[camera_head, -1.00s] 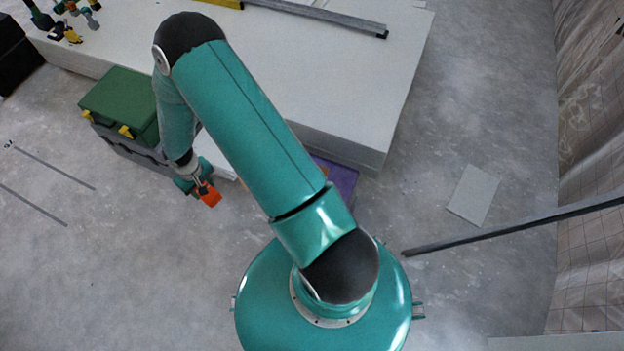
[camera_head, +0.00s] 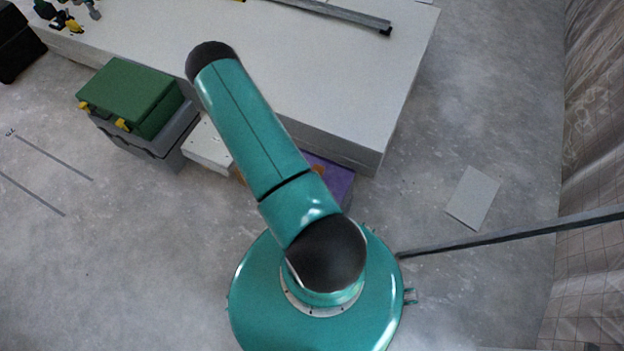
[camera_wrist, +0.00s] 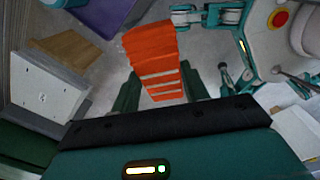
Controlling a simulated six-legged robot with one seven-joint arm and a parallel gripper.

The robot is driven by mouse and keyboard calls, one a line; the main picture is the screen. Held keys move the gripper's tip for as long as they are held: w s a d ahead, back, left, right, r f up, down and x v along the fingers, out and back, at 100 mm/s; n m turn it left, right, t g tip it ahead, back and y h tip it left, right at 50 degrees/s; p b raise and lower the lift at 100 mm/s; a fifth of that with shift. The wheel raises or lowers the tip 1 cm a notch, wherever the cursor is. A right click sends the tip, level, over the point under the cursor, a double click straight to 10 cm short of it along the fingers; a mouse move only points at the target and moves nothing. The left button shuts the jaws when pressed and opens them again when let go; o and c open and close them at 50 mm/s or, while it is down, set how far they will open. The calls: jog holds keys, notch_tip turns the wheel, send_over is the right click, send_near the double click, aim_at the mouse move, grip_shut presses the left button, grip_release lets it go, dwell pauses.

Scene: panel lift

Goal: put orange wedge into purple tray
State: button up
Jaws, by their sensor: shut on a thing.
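The orange wedge (camera_wrist: 153,60), with pale stripes across it, is held between the two teal fingers of my gripper (camera_wrist: 158,84) in the wrist view. My gripper is shut on it, and the wedge is clear of the floor. The purple tray (camera_wrist: 108,14) shows at the top left of the wrist view, apart from the wedge. In the head view the purple tray (camera_head: 338,182) is partly hidden behind my arm, beside the large pale panel stack. A small orange-brown patch shows at it. My gripper and the wedge are hidden by my arm in the head view.
A white box (camera_head: 207,146) and a brown block (camera_wrist: 68,48) stand left of the tray. A green case (camera_head: 130,92) on a grey box is further left. The large pale panel stack (camera_head: 350,95) lies behind. A grey bar (camera_head: 500,236) is on the right.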

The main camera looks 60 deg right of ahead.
jog(key=s+d+f+n, duration=0.2)
jog(key=s+d+n, duration=0.1)
jog(key=s, duration=0.3)
jog(key=s+d+f+n, duration=0.2)
jog(key=s+d+n, duration=0.15)
jog(key=s, duration=0.35)
send_near(332, 189)
jog(key=a, duration=0.1)
jog(key=s+a, duration=0.1)
jog(key=a, duration=0.1)
jog(key=shift+a+f, duration=0.15)
jog(key=shift+d+f, duration=0.7)
jog(key=shift+f, duration=0.2)
jog(key=shift+f+n, duration=0.25)
jog(key=shift+f, duration=1.25)
jog(key=shift+f, duration=0.1)
jog(key=o, duration=1.1)
